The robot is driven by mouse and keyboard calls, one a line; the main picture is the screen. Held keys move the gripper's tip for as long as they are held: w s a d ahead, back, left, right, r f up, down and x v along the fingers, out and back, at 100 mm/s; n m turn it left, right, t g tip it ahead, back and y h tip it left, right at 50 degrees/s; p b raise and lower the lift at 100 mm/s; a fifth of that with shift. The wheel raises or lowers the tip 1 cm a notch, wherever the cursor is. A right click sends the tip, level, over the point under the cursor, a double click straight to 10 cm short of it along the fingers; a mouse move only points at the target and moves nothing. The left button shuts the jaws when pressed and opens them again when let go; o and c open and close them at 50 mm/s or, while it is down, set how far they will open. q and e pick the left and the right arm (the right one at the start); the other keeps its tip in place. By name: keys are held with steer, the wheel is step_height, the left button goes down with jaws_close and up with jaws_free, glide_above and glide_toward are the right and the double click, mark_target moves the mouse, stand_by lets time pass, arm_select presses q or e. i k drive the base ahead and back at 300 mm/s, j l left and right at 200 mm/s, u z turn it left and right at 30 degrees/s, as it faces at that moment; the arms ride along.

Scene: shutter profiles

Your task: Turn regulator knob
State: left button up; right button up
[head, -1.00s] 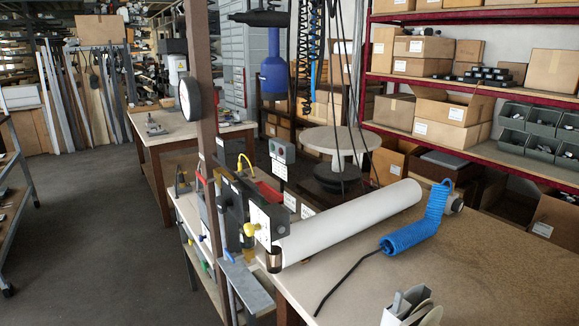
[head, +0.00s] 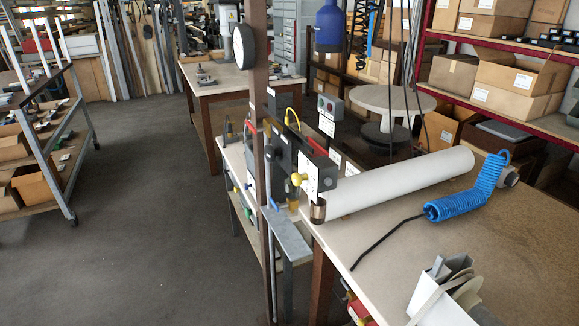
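A yellow knob (head: 298,179) sticks out to the left from a pale plate (head: 318,178) on the dark regulator unit (head: 290,155). The unit is mounted by the brown post, at the near left end of the long white roll. A round gauge (head: 243,46) is fixed higher on the post. Which of the unit's fittings is the regulator knob is not certain; the yellow one stands out most. Neither of my grippers is in the head view.
The workbench (head: 500,220) at right carries a white roll (head: 400,185), a coiled blue hose (head: 465,200) and metal profiles (head: 445,290). A brown post (head: 260,110) stands before the unit. A shelf cart (head: 50,130) is at left. The floor (head: 150,210) between is clear.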

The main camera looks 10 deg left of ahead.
mark_target(270, 153)
steer(key=i+j+z, duration=0.1)
steer(key=i+j, duration=0.15)
steer(key=j, duration=0.2)
steer(key=i+j+z, duration=0.1)
steer(key=j, duration=0.35)
steer(key=i+j+z, duration=0.1)
steer(key=i+j, duration=0.25)
steer(key=j, duration=0.15)
steer(key=i+j+z, duration=0.15)
steer(key=j, duration=0.3)
steer(key=i+j+z, duration=0.1)
steer(key=j, duration=0.45)
steer(key=i+j+z, duration=0.1)
steer(key=i+j, duration=0.15)
steer(key=j, duration=0.25)
steer(key=i+j+z, duration=0.1)
steer(key=j, duration=0.45)
steer(key=i+j+z, duration=0.1)
steer(key=j, duration=0.45)
